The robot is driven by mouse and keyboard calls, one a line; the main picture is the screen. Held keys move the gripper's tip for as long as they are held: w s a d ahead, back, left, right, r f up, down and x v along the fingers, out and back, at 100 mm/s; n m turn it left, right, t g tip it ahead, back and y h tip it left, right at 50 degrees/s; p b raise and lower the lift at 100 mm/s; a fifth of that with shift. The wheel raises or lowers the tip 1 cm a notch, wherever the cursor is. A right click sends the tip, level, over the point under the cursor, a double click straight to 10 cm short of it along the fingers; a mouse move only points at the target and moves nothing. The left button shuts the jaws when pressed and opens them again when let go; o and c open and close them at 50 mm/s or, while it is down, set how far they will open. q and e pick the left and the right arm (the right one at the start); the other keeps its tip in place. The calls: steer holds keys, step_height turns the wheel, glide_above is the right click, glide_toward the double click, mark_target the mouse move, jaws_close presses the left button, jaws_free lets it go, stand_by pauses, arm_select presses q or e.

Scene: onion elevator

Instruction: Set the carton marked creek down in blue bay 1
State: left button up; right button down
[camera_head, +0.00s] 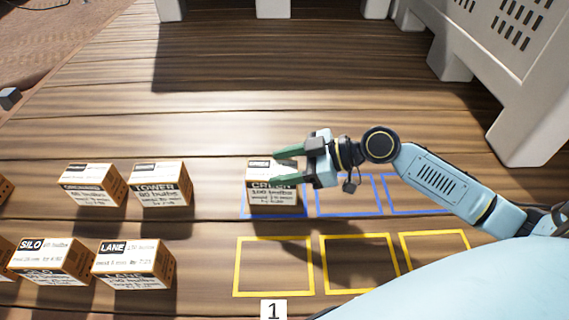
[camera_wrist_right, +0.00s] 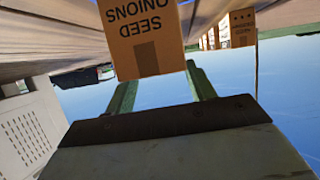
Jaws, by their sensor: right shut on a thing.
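The carton marked CREEK (camera_head: 272,193) stands upright at the leftmost blue outline, blue bay 1 (camera_head: 246,212). The carton covers most of that bay; blue line shows along its near side. I cannot tell whether its base touches the boards or hangs just above them. My right gripper (camera_head: 280,165) reaches in from the right and is shut on the carton's upper part. In the right wrist view the carton (camera_wrist_right: 145,35) shows its SEED ONIONS side, upside down, between the green fingers of the gripper (camera_wrist_right: 161,85). My left gripper is not in view.
Two blue bays, one beside it (camera_head: 350,211), lie empty to the right, partly under my arm. Yellow bays (camera_head: 236,268) in front are empty, with a sign 1 (camera_head: 273,311). Cartons TOWER (camera_head: 160,187), LANE (camera_head: 132,268) and SILO (camera_head: 50,263) stand left. A white crate (camera_head: 500,80) stands at right.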

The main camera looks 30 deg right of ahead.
steer(key=shift+r, duration=0.1)
steer(key=c, duration=0.9)
jaws_free()
steer(key=o, duration=0.4)
steer(key=shift+b+v, duration=1.15)
steer(key=shift+v, duration=4.85)
